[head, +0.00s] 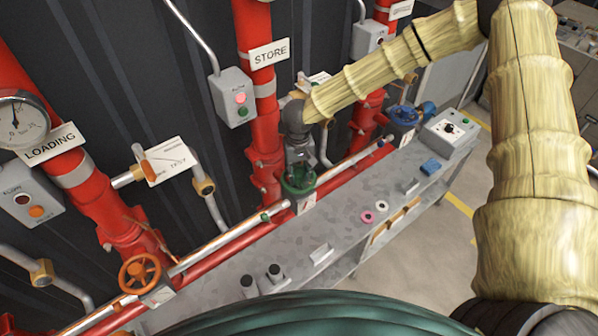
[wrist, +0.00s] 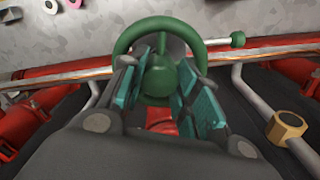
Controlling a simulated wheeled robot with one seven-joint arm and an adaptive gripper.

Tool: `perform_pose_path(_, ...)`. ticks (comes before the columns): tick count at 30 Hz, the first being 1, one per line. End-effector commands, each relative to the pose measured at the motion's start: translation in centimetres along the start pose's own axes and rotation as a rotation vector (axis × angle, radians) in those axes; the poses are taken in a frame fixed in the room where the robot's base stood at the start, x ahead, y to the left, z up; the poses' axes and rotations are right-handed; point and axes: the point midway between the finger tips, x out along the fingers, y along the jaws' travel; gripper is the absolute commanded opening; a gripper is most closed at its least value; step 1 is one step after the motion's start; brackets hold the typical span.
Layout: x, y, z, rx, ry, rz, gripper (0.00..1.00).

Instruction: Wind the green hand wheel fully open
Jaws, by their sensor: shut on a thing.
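The green hand wheel (head: 299,184) is in the middle of the head view, low on the red pipe marked STORE, partly covered by my gripper (head: 300,165). In the wrist view the green hand wheel (wrist: 119,47) shows as a ring with a round hub at the top centre. My gripper (wrist: 158,85) comes down onto it, one teal-padded finger on each side of the hub. The fingers are shut on the wheel's middle part. Part of the rim and the stem are hidden behind the fingers.
An orange hand wheel (head: 139,273) is at lower left and a blue one (head: 405,116) at upper right. A grey bench (head: 225,280) with small parts runs alongside. A silver pipe (head: 235,235) passes close by the green wheel. A button box (head: 233,97) hangs above left.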

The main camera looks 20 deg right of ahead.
Motion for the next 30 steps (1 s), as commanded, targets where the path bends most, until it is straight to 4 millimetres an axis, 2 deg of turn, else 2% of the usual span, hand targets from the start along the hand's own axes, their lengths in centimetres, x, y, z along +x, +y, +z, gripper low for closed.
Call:
perform_pose_path(10, 0.17, 0.02, 0.03, -0.053, -0.001, 0.0, 0.0)
perform_pose_path(30, 0.17, 0.04, 0.03, -0.645, 0.0, 0.0, 0.0)
